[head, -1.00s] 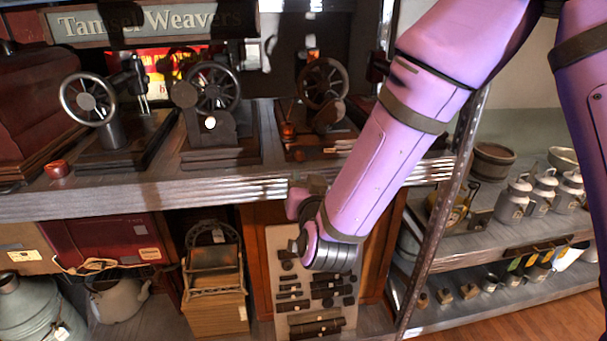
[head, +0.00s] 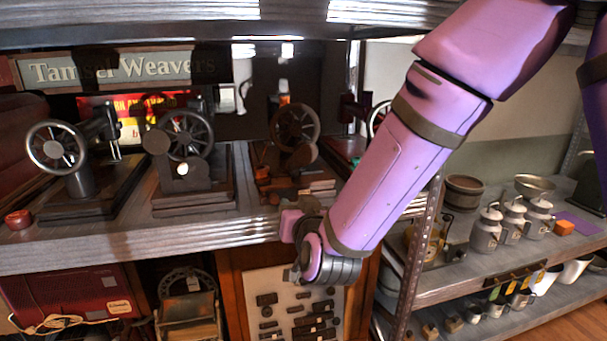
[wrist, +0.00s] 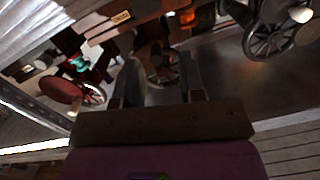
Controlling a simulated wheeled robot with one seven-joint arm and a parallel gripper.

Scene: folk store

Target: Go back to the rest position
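My arm crosses the head view from the upper right, and its wrist end (head: 325,250) is in front of the shelf edge. In the wrist view my gripper (wrist: 162,82) has its two dark fingers apart, with nothing between them. The fingers cannot be made out clearly in the head view.
The shelf (head: 140,247) holds several old sewing machines with wheels, such as one at the left (head: 58,147). Below hangs a white tool board (head: 290,290). At right, a lower shelf (head: 470,280) holds metal canisters (head: 487,232). Wooden floor (head: 545,330) shows at the lower right.

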